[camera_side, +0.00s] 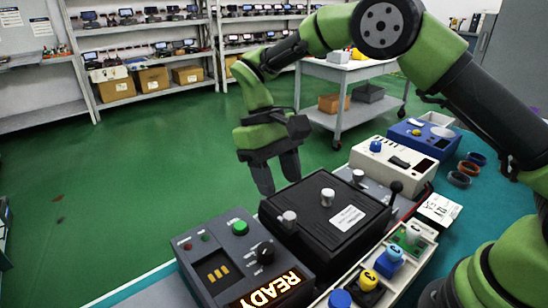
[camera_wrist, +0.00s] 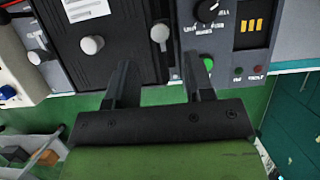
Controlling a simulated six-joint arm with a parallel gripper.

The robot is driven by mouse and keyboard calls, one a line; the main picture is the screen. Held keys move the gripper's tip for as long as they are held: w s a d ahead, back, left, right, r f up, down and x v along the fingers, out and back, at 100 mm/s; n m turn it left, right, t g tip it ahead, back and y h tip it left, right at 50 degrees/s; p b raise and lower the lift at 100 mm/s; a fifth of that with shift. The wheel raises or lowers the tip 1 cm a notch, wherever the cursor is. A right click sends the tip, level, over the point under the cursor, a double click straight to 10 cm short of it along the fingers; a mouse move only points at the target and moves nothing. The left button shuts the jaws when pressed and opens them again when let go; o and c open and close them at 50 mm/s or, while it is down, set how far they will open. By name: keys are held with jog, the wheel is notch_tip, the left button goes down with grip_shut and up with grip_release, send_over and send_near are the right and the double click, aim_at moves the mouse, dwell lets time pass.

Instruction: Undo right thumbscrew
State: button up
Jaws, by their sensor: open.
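A black box (camera_side: 315,240) with a white label has a pale knob (camera_side: 327,197) on its lid and a pale thumbscrew at each side. One thumbscrew (camera_side: 289,217) is beside the grey READY unit; the other (camera_side: 358,175) is on the far side. In the wrist view the thumbscrew beside the READY unit (camera_wrist: 160,33) is the right-hand one, and the lid knob (camera_wrist: 92,44) is left of it. My gripper (camera_side: 279,182) is open and empty, above and behind the box edge. In the wrist view my gripper (camera_wrist: 158,78) points toward the right-hand thumbscrew, apart from it.
The grey READY unit (camera_side: 225,265) has a green button and a black dial. A cream unit (camera_side: 395,165) and a blue unit (camera_side: 422,139) stand beyond the box. A tray (camera_side: 395,285) of colored knobs lies in front. Open floor lies behind the bench.

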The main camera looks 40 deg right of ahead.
jog(key=shift+v, duration=2)
jog(key=shift+r, duration=0.1)
jog(key=s+d+r+m+t+y, duration=0.1)
jog(key=s+d+r+t, duration=0.1)
jog(key=s+r+t, duration=0.3)
jog(key=s+d+r+m+t+y, duration=0.1)
jog(key=s+d+r, duration=0.25)
jog(key=r, duration=0.45)
jog(key=s+d+f+m+t, duration=0.1)
jog(key=s+t, duration=0.4)
jog(key=s, duration=0.7)
jog(key=shift+d+m+t, duration=0.3)
jog(key=shift+d+m, duration=0.05)
jog(key=shift+m, duration=0.25)
